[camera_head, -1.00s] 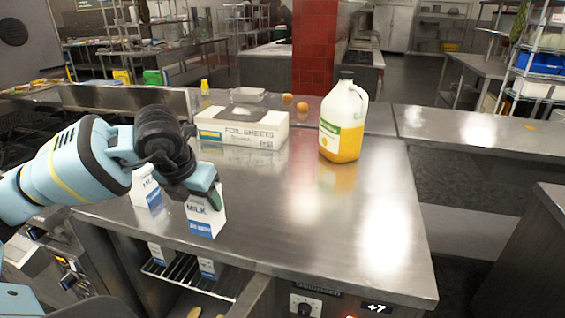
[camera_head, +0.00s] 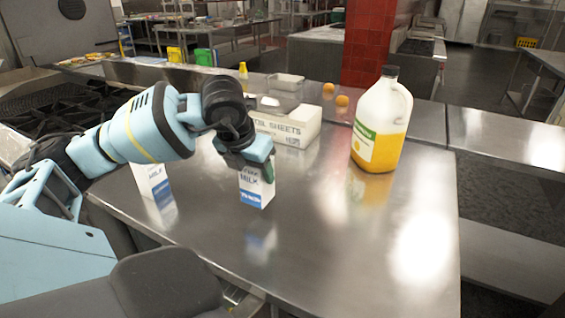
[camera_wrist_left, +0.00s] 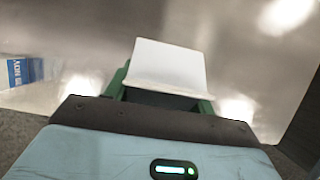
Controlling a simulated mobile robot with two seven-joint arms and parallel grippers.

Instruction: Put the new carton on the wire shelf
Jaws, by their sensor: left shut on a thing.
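My left gripper (camera_head: 262,166) is shut on the top of a white milk carton (camera_head: 254,192) with a blue band. The carton hangs upright just above the steel counter, with a gap to its reflection. In the left wrist view, its white top (camera_wrist_left: 168,65) sits between my green-padded fingers (camera_wrist_left: 160,95). A second milk carton (camera_head: 152,181) stands on the counter to the left, and also shows at the left of the left wrist view (camera_wrist_left: 22,72). The wire shelf is not visible now; my own body covers the area below the counter's front. My right gripper is not in view.
A foil sheets box (camera_head: 288,125) stands behind the held carton. A juice jug (camera_head: 380,125) stands to the right. Two orange fruits (camera_head: 341,100) and a yellow bottle (camera_head: 243,72) are farther back. The steel counter (camera_head: 330,255) is clear at front right.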

